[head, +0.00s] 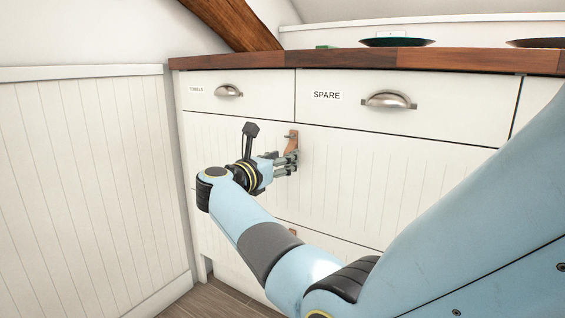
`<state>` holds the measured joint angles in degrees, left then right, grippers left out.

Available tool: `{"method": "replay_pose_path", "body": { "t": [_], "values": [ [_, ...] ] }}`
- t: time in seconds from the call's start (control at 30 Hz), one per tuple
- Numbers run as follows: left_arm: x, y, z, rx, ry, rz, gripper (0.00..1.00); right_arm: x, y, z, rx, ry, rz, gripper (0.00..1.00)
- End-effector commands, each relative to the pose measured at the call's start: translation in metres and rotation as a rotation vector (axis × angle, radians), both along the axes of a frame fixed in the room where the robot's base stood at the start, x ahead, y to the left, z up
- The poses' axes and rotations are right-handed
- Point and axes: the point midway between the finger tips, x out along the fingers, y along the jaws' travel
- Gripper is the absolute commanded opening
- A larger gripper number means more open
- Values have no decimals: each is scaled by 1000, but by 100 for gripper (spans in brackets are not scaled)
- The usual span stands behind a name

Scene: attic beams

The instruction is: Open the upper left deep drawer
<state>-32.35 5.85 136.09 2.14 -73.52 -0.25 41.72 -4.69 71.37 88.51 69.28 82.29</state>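The upper deep drawer (390,185) is a wide white grooved front under two shallower drawers. It sits flush with the cabinet, shut. Its pull (292,140) is a tan-brown tab near the middle of the upper front. My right gripper (291,165), on a light-blue arm coming in from the right, is at this pull, its fingertips over the tab's lower part. The fingers hide that part, so I cannot tell whether they are closed on it. My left gripper is not in view.
Above are a shallow drawer labelled SPARE (407,120) and a smaller-labelled one (265,103), both with metal cup handles. A lower drawer's pull (292,232) shows partly behind my arm. A panelled white wall (85,180) stands close on the left. Dark dishes (396,42) sit on the wooden countertop (350,59).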

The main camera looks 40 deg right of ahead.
Motion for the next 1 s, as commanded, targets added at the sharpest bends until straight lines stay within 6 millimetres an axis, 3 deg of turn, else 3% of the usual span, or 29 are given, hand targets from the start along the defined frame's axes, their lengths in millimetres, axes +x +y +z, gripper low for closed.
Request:
{"method": "replay_pose_path", "body": {
  "t": [0.2, 0.5, 0.83, 1.0],
  "values": [
    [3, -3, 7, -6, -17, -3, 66, 9, -21, -2, -1, 2, 1, 44],
    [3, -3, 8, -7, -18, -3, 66, 10, -23, 0, 0, 1, 2, 44],
    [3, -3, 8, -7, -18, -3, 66, 10, -23, -1, -1, 2, 2, 2],
    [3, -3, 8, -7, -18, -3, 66, 10, -23, -1, -1, 2, 3, 0]
  ]
}}
